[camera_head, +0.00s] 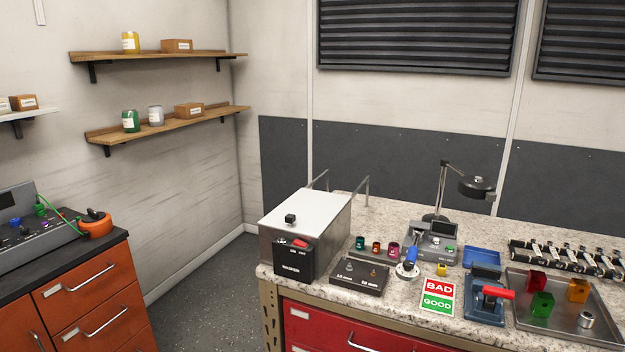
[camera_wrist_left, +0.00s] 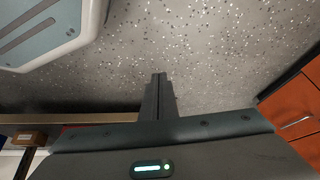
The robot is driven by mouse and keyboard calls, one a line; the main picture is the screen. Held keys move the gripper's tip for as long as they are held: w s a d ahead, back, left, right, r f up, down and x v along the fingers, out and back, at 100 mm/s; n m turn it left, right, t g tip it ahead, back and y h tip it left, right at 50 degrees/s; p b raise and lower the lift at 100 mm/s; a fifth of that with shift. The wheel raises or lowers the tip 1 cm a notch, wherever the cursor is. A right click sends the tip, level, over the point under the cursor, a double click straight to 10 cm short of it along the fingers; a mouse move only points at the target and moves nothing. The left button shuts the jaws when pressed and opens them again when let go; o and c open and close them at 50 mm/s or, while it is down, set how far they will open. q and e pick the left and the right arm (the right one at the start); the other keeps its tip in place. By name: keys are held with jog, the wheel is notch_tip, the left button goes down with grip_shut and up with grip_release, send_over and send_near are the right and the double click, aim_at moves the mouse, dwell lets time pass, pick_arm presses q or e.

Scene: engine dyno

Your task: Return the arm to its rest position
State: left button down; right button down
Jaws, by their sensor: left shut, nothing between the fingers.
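My left gripper (camera_wrist_left: 159,82) shows in the left wrist view. Its two dark fingers are together, with nothing between them, and they point out over the speckled grey floor. No gripper or arm of mine shows in the head view. My right gripper is in neither view.
In the head view a granite-topped workbench (camera_head: 385,217) holds a silver box (camera_head: 300,220), a metal tray (camera_head: 560,325), a desk lamp (camera_head: 476,187) and a bad/good card (camera_head: 438,298). An orange-drawered cabinet (camera_head: 95,300) stands at left. Open floor (camera_head: 205,300) lies between them.

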pick_arm(q)
jog(key=s+a+f+g, duration=0.1)
jog(key=s+f+g, duration=0.1)
jog(key=s, duration=1)
jog(key=s+a+f+g, duration=0.1)
jog(key=s+f+g, duration=0.1)
jog(key=s, duration=1)
jog(key=shift+s+a+f+y, duration=0.25)
jog(key=shift+a+f+y, duration=0.15)
jog(key=shift+f, duration=0.5)
